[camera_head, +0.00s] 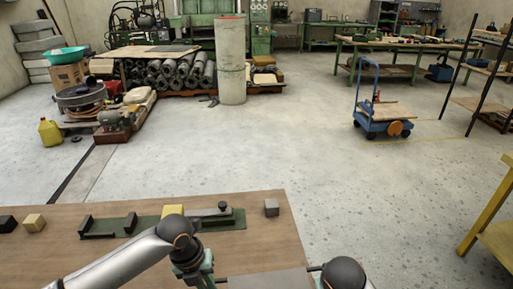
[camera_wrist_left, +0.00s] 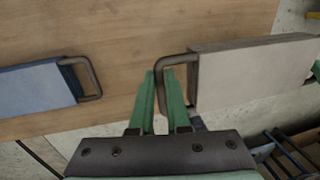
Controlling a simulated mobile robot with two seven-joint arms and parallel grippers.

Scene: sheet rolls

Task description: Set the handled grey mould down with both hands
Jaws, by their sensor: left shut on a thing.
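The grey mould (camera_head: 268,280) shows at the bottom edge of the head view, cut off by the frame. In the left wrist view it is a pale grey block (camera_wrist_left: 255,75) with a dark bent handle (camera_wrist_left: 175,59) on its near end. My left gripper (camera_wrist_left: 160,74) has its green fingers shut on that handle. The mould lies level across the table's edge in that view; I cannot tell whether it touches the wood. A green piece at the wrist view's right edge may be my right gripper (camera_wrist_left: 316,70); its fingertips are hidden.
The wooden table (camera_head: 60,255) holds a green fixture (camera_head: 150,223), a yellow block (camera_head: 173,210), a grey cube (camera_head: 271,207) and a tan cube (camera_head: 34,222). A second blue-grey handled block (camera_wrist_left: 35,88) lies left in the wrist view. Floor is open beyond the table.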

